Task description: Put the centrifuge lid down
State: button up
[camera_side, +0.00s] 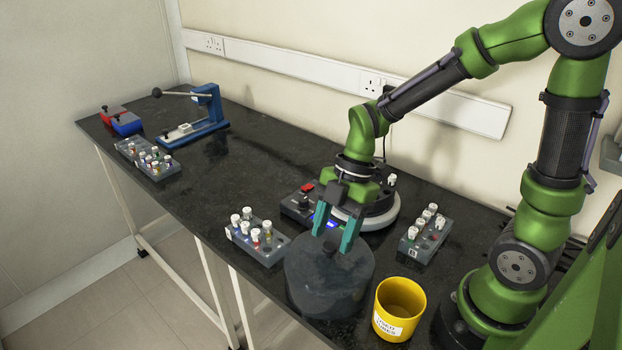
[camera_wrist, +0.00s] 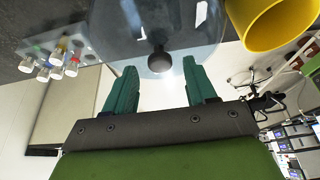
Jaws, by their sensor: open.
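The centrifuge lid (camera_side: 330,280) is a dark, see-through round cover with a small knob on top. It appears to rest flat on the black bench near the front edge, left of the yellow cup. Its lid surface and round black knob also show in the wrist view (camera_wrist: 200,18). My gripper (camera_side: 332,241) is directly above the lid with its teal fingers apart. In the wrist view the knob lies just beyond and between the fingertips (camera_wrist: 160,68), with gaps on both sides. The centrifuge (camera_side: 374,218) stands behind the gripper, partly hidden by it.
The yellow cup (camera_side: 399,310) is close to the lid's right. Tube racks stand left (camera_side: 256,240) and right (camera_side: 422,238) of the centrifuge. Another rack (camera_side: 148,158), a blue press (camera_side: 207,115) and red and blue boxes (camera_side: 126,122) are at the far left. The middle-left bench is clear.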

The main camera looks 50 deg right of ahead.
jog(key=s+d+r+m+t+h, duration=0.1)
jog(key=s+d+r+m+t, duration=0.1)
jog(key=r+m, duration=0.4)
jog(key=s+d+r+m+t+h, duration=0.1)
jog(key=s+d+r+m+t, duration=0.2)
jog(key=m, duration=1.3)
notch_tip(320, 180, up, 4)
jog(key=shift+r+t+h, duration=0.1)
jog(key=shift+t+h, duration=0.2)
jog(key=shift+t, duration=0.8)
